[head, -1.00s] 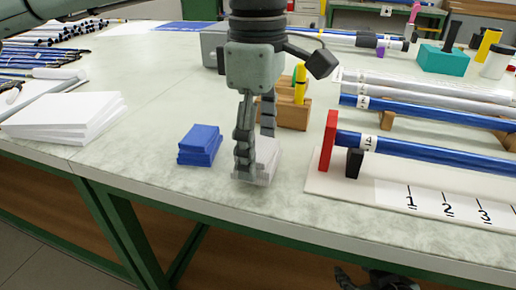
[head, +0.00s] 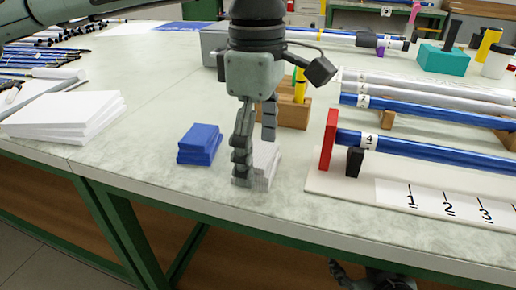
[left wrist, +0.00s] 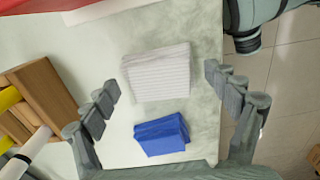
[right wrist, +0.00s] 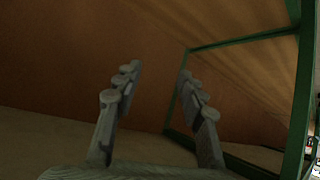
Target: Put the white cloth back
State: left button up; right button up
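The white cloth (head: 267,162) lies folded in a small pile near the table's front edge, partly hidden by a finger in the head view. In the left wrist view the white cloth (left wrist: 158,73) is ribbed and lies flat. My left gripper (head: 256,158) is over it, pointing down, with its fingers spread apart. The left wrist view shows the cloth between the spread fingers, with gaps on both sides. My right gripper (right wrist: 158,70) is open and empty, low below the table edge.
A folded blue cloth pile (head: 200,143) lies left of the white cloth. A wooden block (head: 293,112) with upright pens stands behind. A white board with a red end plate (head: 328,140) and blue rods is at right. White sheets (head: 65,115) are stacked at left.

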aim_at(258, 153)
pick_arm(q)
jog(key=shift+r, duration=0.1)
dwell(0.3)
jog(key=shift+r, duration=0.15)
notch_tip(258, 153, up, 12)
jog(key=p, duration=0.1)
pick_arm(e)
jog(key=s+d+f+g+h, duration=0.1)
jog(key=s+d+f+g, duration=0.2)
jog(key=s+d, duration=0.1)
jog(key=shift+s+d+f+m+h, duration=0.2)
jog(key=shift+s+f+m+h, duration=0.05)
jog(key=shift+s+m+h, duration=0.05)
dwell(0.6)
